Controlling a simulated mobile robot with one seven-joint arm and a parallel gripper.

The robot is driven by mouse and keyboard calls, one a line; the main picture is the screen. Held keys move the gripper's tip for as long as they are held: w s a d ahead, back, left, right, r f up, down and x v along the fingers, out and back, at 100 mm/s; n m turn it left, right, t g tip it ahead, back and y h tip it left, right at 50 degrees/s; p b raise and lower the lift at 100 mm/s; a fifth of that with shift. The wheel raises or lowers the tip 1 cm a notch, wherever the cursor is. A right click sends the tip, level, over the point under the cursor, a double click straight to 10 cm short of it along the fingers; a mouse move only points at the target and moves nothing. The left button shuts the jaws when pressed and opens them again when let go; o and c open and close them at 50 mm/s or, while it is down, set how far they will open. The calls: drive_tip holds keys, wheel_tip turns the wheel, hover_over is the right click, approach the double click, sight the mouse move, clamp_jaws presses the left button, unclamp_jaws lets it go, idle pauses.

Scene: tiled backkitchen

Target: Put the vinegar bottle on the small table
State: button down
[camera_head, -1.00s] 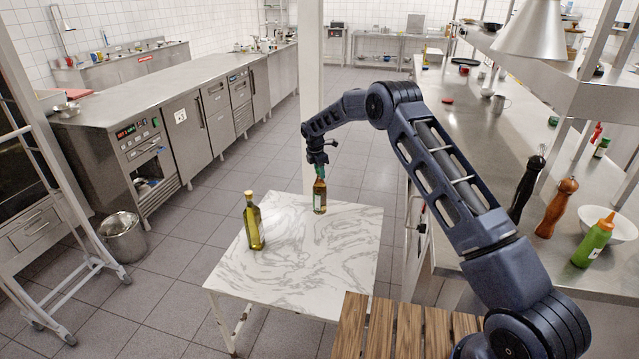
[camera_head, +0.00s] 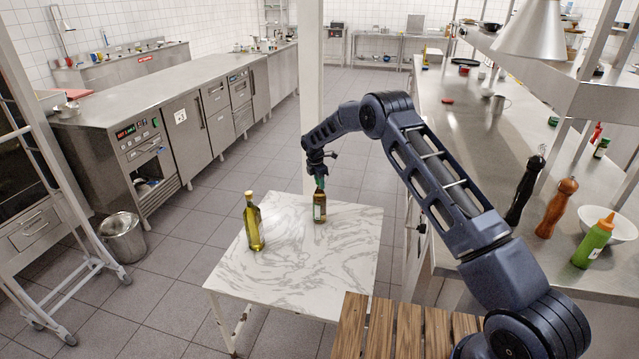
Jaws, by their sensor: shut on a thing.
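A small brown bottle with a pale label and green top (camera_head: 320,207), which I take as the vinegar bottle, is upright at the far part of the small table (camera_head: 300,275). The table has a white marble-patterned top. My gripper (camera_head: 319,176) is shut on the bottle's top from above. The bottle's base is at or very near the tabletop; I cannot tell whether it touches. A taller bottle of yellow-green oil (camera_head: 253,222) stands upright on the table to the left, apart from the held bottle.
A slatted wooden surface (camera_head: 408,330) is at the table's near right. A steel counter (camera_head: 470,180) on the right holds a black mill (camera_head: 524,190), a wooden mill (camera_head: 556,208) and a green squeeze bottle (camera_head: 594,240). A metal bin (camera_head: 122,238) stands at left. The table's front half is clear.

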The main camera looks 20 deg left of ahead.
drive_tip(key=c, duration=1.1)
unclamp_jaws()
drive_tip(key=shift+r, duration=0.1)
